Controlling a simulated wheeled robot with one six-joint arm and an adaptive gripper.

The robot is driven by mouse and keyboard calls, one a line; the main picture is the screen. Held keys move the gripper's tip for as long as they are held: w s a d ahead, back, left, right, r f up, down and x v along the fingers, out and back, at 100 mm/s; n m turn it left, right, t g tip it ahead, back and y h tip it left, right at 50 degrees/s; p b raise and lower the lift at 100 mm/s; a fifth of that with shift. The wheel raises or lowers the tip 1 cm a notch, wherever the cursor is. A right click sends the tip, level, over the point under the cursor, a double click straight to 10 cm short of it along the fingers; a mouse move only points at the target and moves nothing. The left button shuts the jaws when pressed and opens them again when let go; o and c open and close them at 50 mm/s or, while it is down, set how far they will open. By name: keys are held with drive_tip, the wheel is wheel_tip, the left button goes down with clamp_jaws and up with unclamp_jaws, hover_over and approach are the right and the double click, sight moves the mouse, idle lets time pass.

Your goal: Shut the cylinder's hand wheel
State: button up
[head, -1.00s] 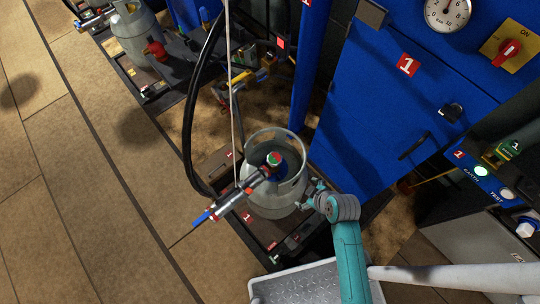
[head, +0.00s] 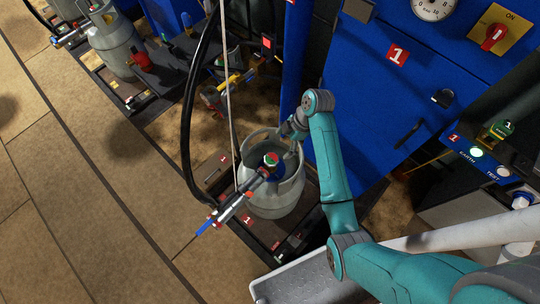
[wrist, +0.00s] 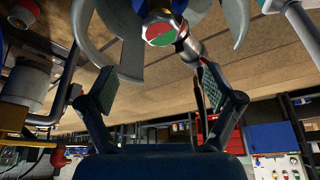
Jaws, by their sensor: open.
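The grey gas cylinder (head: 272,203) stands upright on the dark scale, with an open collar around its top. Its hand wheel (head: 271,160), with a red and green cap and blue below, sits inside the collar. In the wrist view, the hand wheel (wrist: 160,32) is ahead at the top centre, between grey collar parts (wrist: 93,35). My gripper (wrist: 157,88) is open and empty, its fingers spread to either side below the wheel, apart from it. In the head view, my gripper is at the collar's far side, its fingertips largely hidden.
A metal filling head with a blue lever (head: 208,228) joins the valve from the lower left. A black hose (head: 187,125) and pale cord (head: 228,100) rise beside it. The blue cabinet (head: 365,130) stands close on the right. Floor at left is clear.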

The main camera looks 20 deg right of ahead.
sight(271, 158)
drive_tip(key=x, duration=1)
drive_tip(key=shift+f, duration=0.25)
drive_tip(key=shift+c, duration=0.2)
drive_tip(key=c, duration=1.1)
